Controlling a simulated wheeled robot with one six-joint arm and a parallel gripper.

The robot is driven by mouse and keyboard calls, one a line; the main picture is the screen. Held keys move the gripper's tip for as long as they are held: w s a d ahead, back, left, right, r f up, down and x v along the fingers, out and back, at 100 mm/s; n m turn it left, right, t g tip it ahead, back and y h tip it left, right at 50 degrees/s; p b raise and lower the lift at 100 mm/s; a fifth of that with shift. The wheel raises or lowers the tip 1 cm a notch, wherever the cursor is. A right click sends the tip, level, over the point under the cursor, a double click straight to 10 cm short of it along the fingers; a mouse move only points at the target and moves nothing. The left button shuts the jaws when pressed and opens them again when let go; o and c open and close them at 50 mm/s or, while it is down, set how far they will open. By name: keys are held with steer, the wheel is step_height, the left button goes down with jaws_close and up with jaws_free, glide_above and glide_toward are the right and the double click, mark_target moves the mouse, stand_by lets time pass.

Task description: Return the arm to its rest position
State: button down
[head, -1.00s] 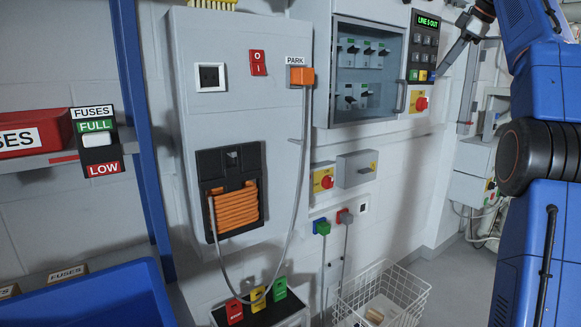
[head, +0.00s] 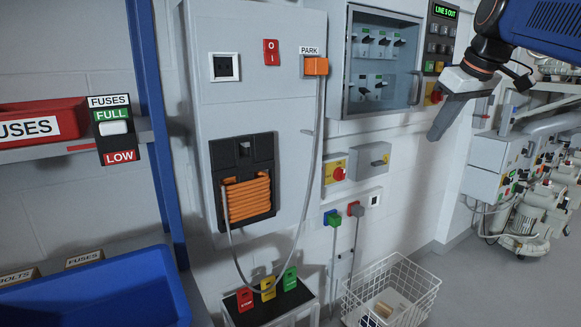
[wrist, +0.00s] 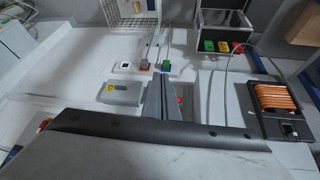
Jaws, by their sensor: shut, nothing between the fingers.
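My gripper (head: 438,127) is at the upper right of the head view, on the end of my blue and black arm. Its fingers point down and are together, with nothing between them. It hangs clear in the picture to the right of the wall panels, with the yellow and red switch (head: 335,172) and the grey box (head: 370,160) lower to its left. In the wrist view its dark fingers (wrist: 157,98) show shut in the middle, with the grey box (wrist: 122,93) left of them.
A large panel (head: 265,105) carries an orange plug (head: 316,66) at PARK and a coiled orange hose (head: 248,199). A glass-fronted cabinet (head: 417,88) stands close left of my gripper. A white wire basket (head: 432,279) is below. Pumps (head: 540,205) stand at the right.

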steer(key=s+a+f+m, duration=0.2)
steer(key=s+f, duration=1)
steer(key=f, duration=0.4)
steer(key=s+a+f+m+h, duration=0.1)
steer(key=s+a+f+m, duration=0.1)
steer(key=s+f, duration=1.1)
step_height(320, 180, down, 4)
steer(key=shift+s+a+f+m+g, duration=0.2)
steer(key=shift+s+f+m+g, duration=0.05)
steer(key=shift+m+g, duration=0.05)
